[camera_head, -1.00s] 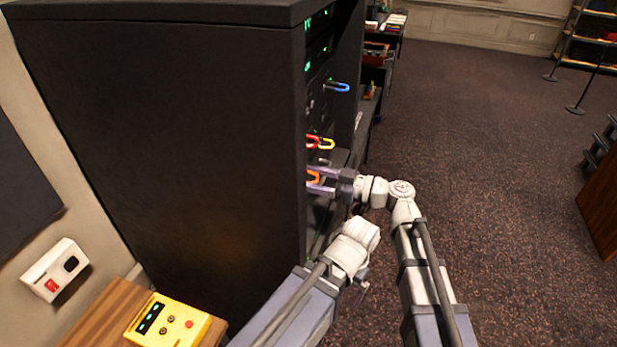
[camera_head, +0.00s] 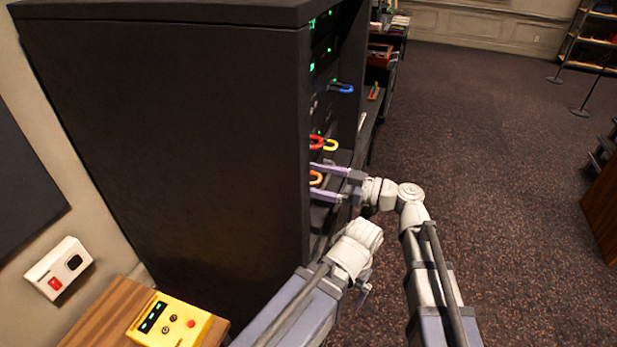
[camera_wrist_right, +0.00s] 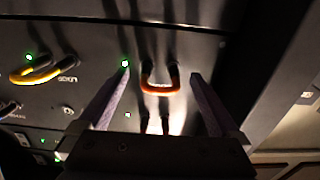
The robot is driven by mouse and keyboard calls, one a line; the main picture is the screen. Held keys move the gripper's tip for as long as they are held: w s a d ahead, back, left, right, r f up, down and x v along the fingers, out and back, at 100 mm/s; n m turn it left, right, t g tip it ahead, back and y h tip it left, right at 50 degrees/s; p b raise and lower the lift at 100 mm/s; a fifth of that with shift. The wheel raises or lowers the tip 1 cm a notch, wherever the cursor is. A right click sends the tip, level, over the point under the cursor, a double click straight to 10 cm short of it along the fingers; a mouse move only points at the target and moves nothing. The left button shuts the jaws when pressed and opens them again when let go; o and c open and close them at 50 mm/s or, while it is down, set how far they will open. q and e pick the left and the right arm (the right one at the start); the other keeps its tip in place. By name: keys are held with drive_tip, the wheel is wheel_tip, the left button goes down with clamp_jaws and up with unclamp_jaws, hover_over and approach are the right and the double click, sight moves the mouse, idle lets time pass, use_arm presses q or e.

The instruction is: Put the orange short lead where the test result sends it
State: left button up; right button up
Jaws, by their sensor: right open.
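The orange short lead (camera_head: 316,178) is a small U-shaped loop on the front of the black rack (camera_head: 170,150). The right wrist view shows the orange lead (camera_wrist_right: 160,86) close up, with its ends at the rack's dark panel. My right gripper (camera_head: 319,181) is open around it, one finger on each side. In the wrist view, gaps show between the lead and both fingers of the right gripper (camera_wrist_right: 157,80). My left gripper (camera_head: 363,285) is low in front of the rack, mostly hidden behind its own arm. A yellow tester box (camera_head: 168,322) with green displays stands at lower left.
A red lead (camera_head: 316,142), a yellow lead (camera_head: 331,145) and a blue lead (camera_head: 341,88) are on the rack above the orange one. The tester stands on a wooden surface (camera_head: 100,325). A wall box (camera_head: 58,268) has a red switch. Open carpet (camera_head: 480,130) lies to the right.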

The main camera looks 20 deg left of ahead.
drive_tip(key=d, duration=0.6)
drive_tip(key=shift+s, duration=0.15)
drive_tip(key=shift+d, duration=0.1)
drive_tip(key=shift+a, duration=3.65)
drive_tip(key=shift+d, duration=3.95)
